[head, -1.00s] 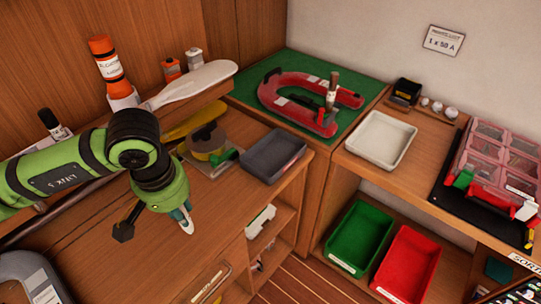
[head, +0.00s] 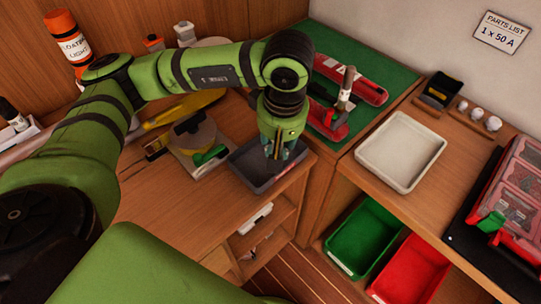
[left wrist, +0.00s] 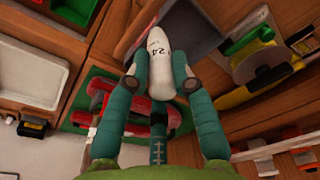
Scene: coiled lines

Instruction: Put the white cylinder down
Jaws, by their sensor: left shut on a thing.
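My left gripper (head: 275,153) points down over the dark grey tray (head: 245,171) at the front right corner of the wooden bench. In the left wrist view its teal fingers (left wrist: 161,75) are shut on a white cylinder (left wrist: 160,52) with dark marks on it. The cylinder reaches out past the fingertips, with the grey tray (left wrist: 200,30) behind it. In the head view the cylinder is hidden by the fingers, so I cannot tell whether it touches the tray floor. My right gripper is not in view.
Left of the tray is a tape-like roll on a plate (head: 190,140) with a green part. A red horseshoe-shaped thing (head: 360,88) lies on the green mat (head: 320,45) behind. A white tray (head: 402,150) stands empty to the right, above green (head: 362,238) and red (head: 410,270) bins.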

